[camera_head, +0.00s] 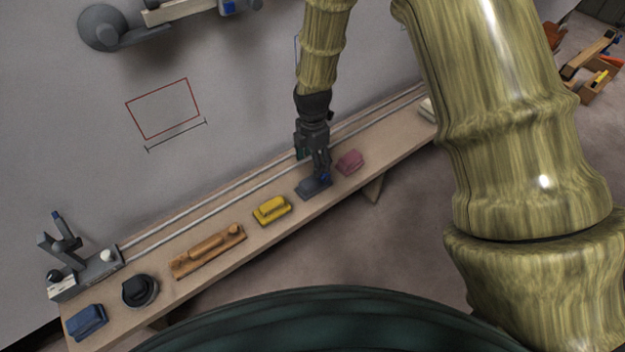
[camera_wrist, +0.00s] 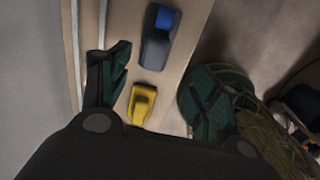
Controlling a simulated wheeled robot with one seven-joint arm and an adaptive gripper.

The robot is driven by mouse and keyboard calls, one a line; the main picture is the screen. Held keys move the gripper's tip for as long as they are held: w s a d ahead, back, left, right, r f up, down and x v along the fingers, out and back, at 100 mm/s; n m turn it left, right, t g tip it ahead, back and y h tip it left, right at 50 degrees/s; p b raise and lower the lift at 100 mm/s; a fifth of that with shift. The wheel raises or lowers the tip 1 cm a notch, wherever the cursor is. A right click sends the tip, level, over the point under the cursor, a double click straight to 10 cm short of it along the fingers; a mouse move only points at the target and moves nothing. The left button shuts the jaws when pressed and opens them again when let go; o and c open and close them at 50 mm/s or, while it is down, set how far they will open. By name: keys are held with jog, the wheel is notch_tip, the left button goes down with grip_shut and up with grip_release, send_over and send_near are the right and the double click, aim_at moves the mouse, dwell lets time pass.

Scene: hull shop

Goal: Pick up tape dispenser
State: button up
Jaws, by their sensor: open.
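A dark grey item with a blue part on top (camera_head: 311,189) lies on the long wooden shelf (camera_head: 222,280); it looks like the tape dispenser, though its fine shape is too small to tell. My gripper (camera_head: 318,167) points down just above it and partly covers it in the head view. In the wrist view the gripper (camera_wrist: 160,84) is open, with its two dark green fingers spread apart and nothing held. The grey and blue item (camera_wrist: 157,48) shows at the top, beyond the gap between the fingers. I cannot tell whether a finger touches it.
A pink block (camera_head: 349,161) lies close right of the grey item. A yellow block (camera_head: 271,210) lies to its left. Farther left are a brown wooden tool (camera_head: 207,250), a black round thing (camera_head: 139,291) and a blue block (camera_head: 87,321). Rails (camera_head: 215,198) run along the wall.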

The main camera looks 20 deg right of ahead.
send_over(312, 179)
jog(key=f, duration=0.4)
jog(key=shift+s+a+f, duration=0.2)
jog(key=shift+s, duration=0.1)
jog(key=shift+w+d+f+p, duration=0.1)
jog(key=shift+f+p, duration=0.25)
jog(key=shift+f, duration=1.2)
jog(key=shift+w+d+f+p, duration=0.1)
jog(key=shift+f+p, duration=0.25)
jog(key=shift+f, duration=1.2)
jog(key=c, duration=1.1)
